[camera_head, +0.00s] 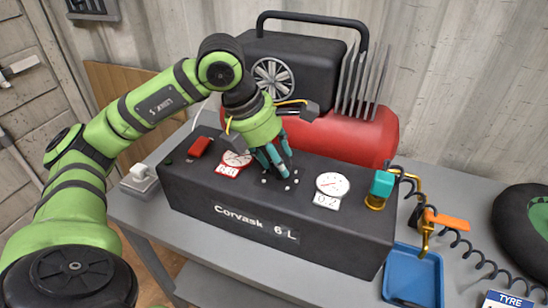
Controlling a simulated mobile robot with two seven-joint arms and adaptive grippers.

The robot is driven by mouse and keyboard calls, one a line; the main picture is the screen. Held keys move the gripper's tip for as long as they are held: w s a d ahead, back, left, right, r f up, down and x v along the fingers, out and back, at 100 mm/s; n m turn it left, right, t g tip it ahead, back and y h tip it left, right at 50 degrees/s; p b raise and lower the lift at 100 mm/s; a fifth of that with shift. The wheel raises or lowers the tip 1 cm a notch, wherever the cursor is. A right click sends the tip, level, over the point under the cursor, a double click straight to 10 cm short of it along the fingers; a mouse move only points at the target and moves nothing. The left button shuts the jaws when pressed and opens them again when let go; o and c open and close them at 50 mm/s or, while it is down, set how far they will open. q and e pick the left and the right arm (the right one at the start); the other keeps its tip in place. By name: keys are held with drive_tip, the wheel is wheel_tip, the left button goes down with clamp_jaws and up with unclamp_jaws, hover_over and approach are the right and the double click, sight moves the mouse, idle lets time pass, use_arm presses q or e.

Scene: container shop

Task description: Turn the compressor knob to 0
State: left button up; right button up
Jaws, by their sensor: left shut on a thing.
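The compressor has a dark control box (215,200) lettered "Corvask 6 L" on a grey table. My left gripper (276,170) reaches down from above to the top of the box, between the two round gauges, with its teal fingers shut on the compressor knob. The knob is hidden by the fingers, so its pointer and setting cannot be read. Several small white marks lie on the panel around the fingertips. The left gauge (238,158) has a red-edged label. The right gauge (332,184) has a label that seems to read 0.2. My right gripper is not in view.
A red switch (200,146) is at the box's left end, a teal-topped brass fitting (376,201) at its right. Behind are the red tank (340,140) and black motor housing (325,55). A coiled hose (483,262), blue tray (428,282) and tyre (522,240) lie right.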

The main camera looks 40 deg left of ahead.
use_arm(q)
drive_tip(key=shift+d+n, duration=0.25)
drive_tip(key=shift+n, duration=0.15)
drive_tip(key=o, duration=1)
drive_tip(key=shift+o, duration=0.5)
drive_tip(key=shift+w+d, duration=0.15)
drive_tip(key=shift+a+r, duration=0.2)
drive_tip(key=v, duration=1.1)
drive_tip(key=shift+d+r, duration=0.2)
drive_tip(key=shift+r, duration=0.15)
